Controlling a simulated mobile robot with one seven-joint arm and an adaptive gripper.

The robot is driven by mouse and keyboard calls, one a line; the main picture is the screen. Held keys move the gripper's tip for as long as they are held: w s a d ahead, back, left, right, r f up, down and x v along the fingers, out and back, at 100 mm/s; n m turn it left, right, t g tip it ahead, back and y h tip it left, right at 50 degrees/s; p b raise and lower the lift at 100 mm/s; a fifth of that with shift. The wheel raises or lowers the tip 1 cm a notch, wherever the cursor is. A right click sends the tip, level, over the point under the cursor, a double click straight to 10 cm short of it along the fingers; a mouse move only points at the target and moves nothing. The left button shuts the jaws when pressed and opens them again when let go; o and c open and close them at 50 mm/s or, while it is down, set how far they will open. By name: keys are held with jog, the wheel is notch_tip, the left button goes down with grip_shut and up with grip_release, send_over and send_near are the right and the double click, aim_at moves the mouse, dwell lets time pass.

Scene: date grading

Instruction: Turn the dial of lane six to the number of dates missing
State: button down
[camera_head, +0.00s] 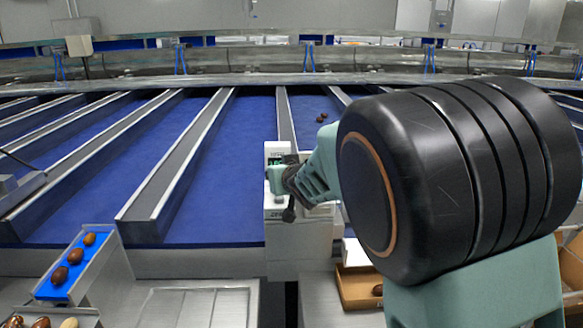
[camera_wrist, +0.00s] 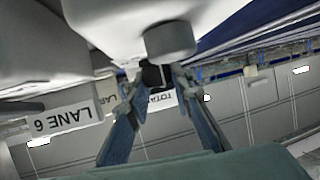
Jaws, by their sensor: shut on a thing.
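The white lane six control box (camera_head: 275,210) stands at the front edge of the blue belts. A small dark display with green digits (camera_head: 276,161) shows near its top; I cannot read the number. My gripper (camera_head: 280,182) is at the box front and hides most of the dial. In the wrist view, my gripper's fingers (camera_wrist: 157,82) close on a small dark part, the dial (camera_wrist: 152,76), whose setting I cannot read. An upside-down LANE 6 label (camera_wrist: 62,119) shows at the left. A few dates (camera_head: 321,117) lie on the belt behind the box.
A blue sloped tray (camera_head: 48,289) with several dates stands at the lower left. An open carton (camera_head: 352,293) with a date stands below the box, to its right. Metal dividers (camera_head: 185,155) run between the belts. My arm covers much of the right side.

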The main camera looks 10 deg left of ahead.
jog(key=shift+r+n+g+y+p, duration=0.2)
jog(key=shift+n+g+y+p, duration=0.95)
jog(key=shift+p, duration=2.5)
jog(key=shift+f+n+y+p, duration=0.2)
jog(key=shift+n+y+p, duration=0.4)
jog(key=shift+p, duration=0.55)
jog(key=c, duration=1.7)
grip_release()
jog(key=shift+a, duration=0.1)
jog(key=shift+d, duration=0.3)
